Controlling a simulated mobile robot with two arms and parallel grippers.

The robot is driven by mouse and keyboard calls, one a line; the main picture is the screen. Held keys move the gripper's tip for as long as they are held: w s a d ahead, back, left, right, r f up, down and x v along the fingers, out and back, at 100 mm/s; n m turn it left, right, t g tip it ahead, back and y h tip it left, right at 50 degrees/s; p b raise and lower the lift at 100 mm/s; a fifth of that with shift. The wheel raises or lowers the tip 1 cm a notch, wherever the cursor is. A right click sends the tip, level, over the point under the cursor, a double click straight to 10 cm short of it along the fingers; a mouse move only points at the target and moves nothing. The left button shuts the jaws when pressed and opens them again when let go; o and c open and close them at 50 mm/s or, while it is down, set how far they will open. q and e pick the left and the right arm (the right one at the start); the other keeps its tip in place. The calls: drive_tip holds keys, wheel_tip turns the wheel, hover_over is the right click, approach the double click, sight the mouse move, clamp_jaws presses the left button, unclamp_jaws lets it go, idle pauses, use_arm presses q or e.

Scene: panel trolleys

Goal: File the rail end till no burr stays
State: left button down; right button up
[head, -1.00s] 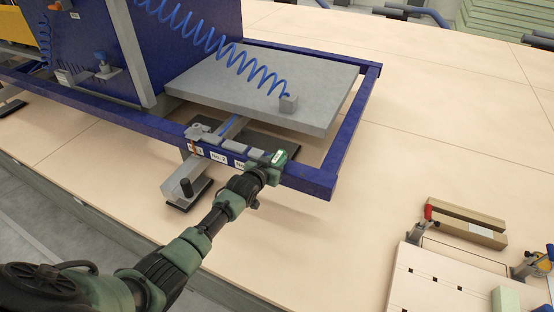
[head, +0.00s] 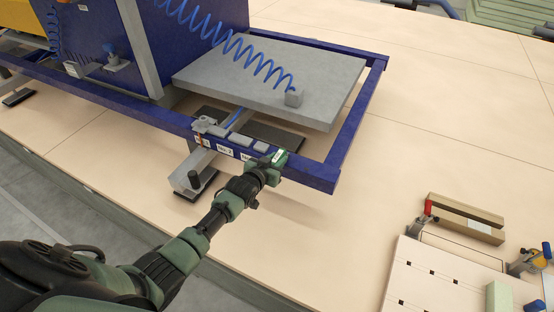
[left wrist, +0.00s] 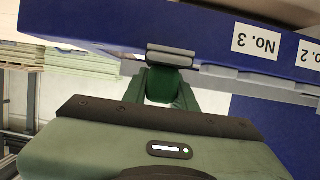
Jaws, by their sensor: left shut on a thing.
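My left gripper (head: 277,160) is at the front rail (head: 310,172) of the blue trolley frame, just right of a row of small grey pieces (head: 240,139) on its top. In the left wrist view its green fingers (left wrist: 166,82) are shut on a small grey block (left wrist: 171,57) at the edge of the blue rail (left wrist: 120,30). I cannot tell whether the block touches the rail. White number labels sit on the rail; the "No. 3" label (left wrist: 258,42) is close by. No burr can be made out. My right gripper is in neither view.
A grey slab (head: 270,80) lies on the trolley behind the rail, with a blue coiled hose (head: 225,45) above it. A white slotted board (head: 430,280) with clamps and a wooden block (head: 465,218) are at the right. The floor between is clear.

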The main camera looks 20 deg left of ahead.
use_arm(q)
drive_tip(key=shift+r, duration=0.45)
drive_tip(key=shift+r+p, duration=0.3)
drive_tip(key=shift+r, duration=2.6)
